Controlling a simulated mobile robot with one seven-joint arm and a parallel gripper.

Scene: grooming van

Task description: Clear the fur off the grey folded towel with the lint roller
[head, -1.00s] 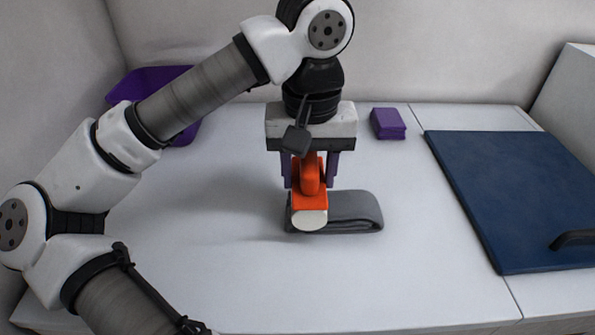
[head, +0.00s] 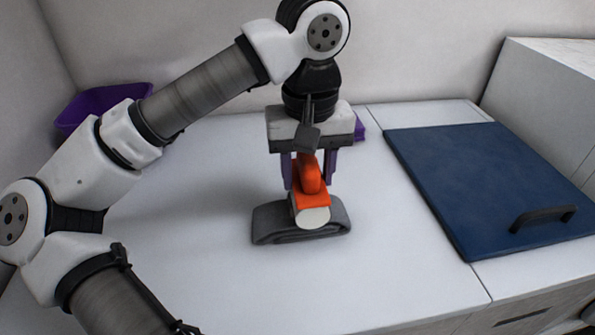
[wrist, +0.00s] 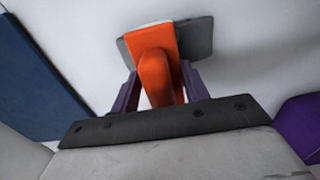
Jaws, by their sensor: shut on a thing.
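The grey folded towel (head: 272,224) lies on the white worktop in the middle of the head view. The lint roller (head: 312,192) has an orange handle and frame and a white roll (head: 312,217). My gripper (head: 311,172) is shut on its orange handle, pointing down. The roll is over the middle of the towel and appears to touch it. In the wrist view the orange roller (wrist: 158,75) covers much of the towel (wrist: 197,38). I cannot make out any fur on the towel.
A purple bin (head: 95,105) stands at the back left, partly behind my arm. A purple block (head: 360,127) is mostly hidden behind my gripper. A blue panel with a black handle (head: 440,165) lies at the right. The worktop left of the towel is clear.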

